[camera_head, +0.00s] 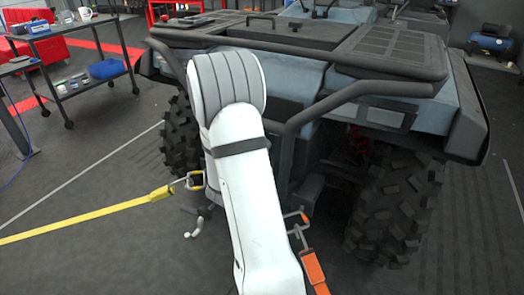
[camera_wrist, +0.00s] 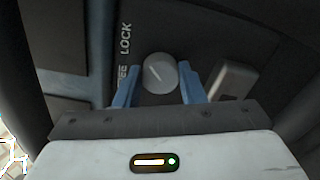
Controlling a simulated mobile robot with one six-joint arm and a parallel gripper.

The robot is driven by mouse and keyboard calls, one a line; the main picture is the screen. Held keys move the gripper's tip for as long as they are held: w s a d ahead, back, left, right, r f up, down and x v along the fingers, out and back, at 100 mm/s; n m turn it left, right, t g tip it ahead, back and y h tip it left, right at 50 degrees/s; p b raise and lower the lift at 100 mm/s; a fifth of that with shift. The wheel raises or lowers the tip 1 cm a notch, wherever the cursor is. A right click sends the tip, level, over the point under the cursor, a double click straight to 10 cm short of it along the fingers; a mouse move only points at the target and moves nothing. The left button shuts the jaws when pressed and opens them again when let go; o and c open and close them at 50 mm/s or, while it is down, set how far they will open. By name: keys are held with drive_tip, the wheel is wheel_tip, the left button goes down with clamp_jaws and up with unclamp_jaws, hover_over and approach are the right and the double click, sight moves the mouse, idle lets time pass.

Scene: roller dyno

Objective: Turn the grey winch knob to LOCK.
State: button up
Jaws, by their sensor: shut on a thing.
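The grey winch knob (camera_wrist: 160,70) is a round light-grey cap in the upper middle of the wrist view. A thin pale line on its face slants toward the upper left. My gripper (camera_wrist: 158,82) has its two blue fingers on either side of the knob, shut on it. The white label LOCK (camera_wrist: 126,38) is above and left of the knob. A second label (camera_wrist: 122,73), ending in "EE", is partly hidden by the left finger. In the head view my own arm hides the knob and the gripper.
A grey boxy part (camera_wrist: 232,82) sits close right of the knob. In the head view, the quad's dark rack bars (camera_head: 350,98) and tyre (camera_head: 398,210) surround my arm. A yellow strap (camera_head: 90,220) runs left and an orange strap (camera_head: 314,270) lies right.

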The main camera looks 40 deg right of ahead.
drive_tip(key=shift+w+a+r, duration=0.1)
drive_tip(key=shift+w+r, duration=0.05)
drive_tip(key=shift+w, duration=0.1)
drive_tip(key=o, duration=1)
drive_tip(key=shift+s, duration=0.1)
drive_tip(key=p+v, duration=0.1)
drive_tip(key=v, duration=0.6)
drive_tip(key=shift+s+a, duration=0.2)
drive_tip(key=shift+a, duration=0.2)
